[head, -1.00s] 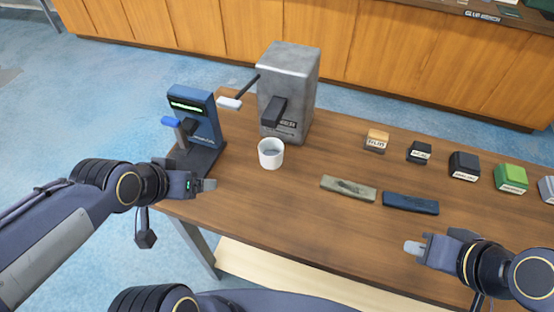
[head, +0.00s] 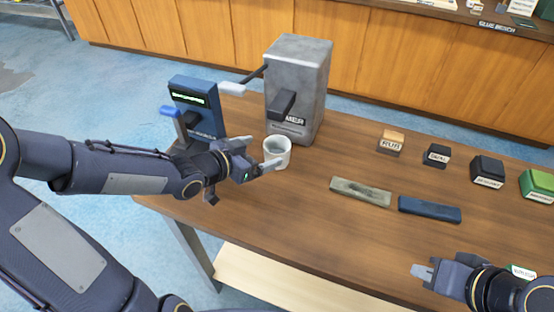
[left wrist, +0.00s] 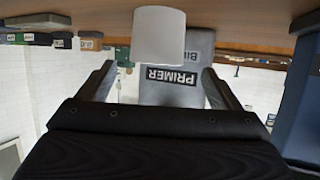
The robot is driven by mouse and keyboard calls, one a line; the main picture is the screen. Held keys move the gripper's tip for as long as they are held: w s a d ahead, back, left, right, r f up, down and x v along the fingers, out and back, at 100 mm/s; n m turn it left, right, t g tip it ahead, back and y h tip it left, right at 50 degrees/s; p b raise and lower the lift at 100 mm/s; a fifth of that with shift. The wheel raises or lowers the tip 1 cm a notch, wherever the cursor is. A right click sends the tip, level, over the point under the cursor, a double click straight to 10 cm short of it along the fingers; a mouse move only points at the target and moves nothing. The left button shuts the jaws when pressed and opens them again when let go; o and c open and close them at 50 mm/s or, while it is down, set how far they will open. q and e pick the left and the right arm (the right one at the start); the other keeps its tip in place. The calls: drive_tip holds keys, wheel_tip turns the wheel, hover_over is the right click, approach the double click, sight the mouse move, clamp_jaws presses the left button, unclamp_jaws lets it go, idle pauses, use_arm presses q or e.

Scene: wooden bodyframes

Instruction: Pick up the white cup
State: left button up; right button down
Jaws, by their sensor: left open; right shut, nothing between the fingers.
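The white cup (head: 278,153) stands upright on the wooden table, in front of the grey machine. My left gripper (head: 260,155) is open, just left of the cup, with one finger reaching in front of it and the other to its rear left. In the left wrist view the cup (left wrist: 159,36) appears inverted, beyond and between the two open fingers (left wrist: 157,85); it does not look gripped. My right gripper (head: 424,271) is shut and empty at the table's front right.
A grey machine (head: 300,80) with a lever stands behind the cup. A blue device (head: 196,105) stands at the left table edge, close to my left arm. A grey-green bar (head: 360,192) and a dark blue bar (head: 430,209) lie to the right, with several small labelled blocks behind.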

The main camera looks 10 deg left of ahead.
sight(285, 143)
use_arm(q)
drive_tip(key=b+x, duration=0.1)
drive_tip(key=x, duration=0.5)
drive_tip(key=shift+w+d, duration=0.25)
drive_tip(key=shift+d, duration=0.15)
drive_tip(key=shift+c, duration=0.4)
drive_tip(key=c, duration=1.1)
drive_tip(key=shift+r, duration=0.15)
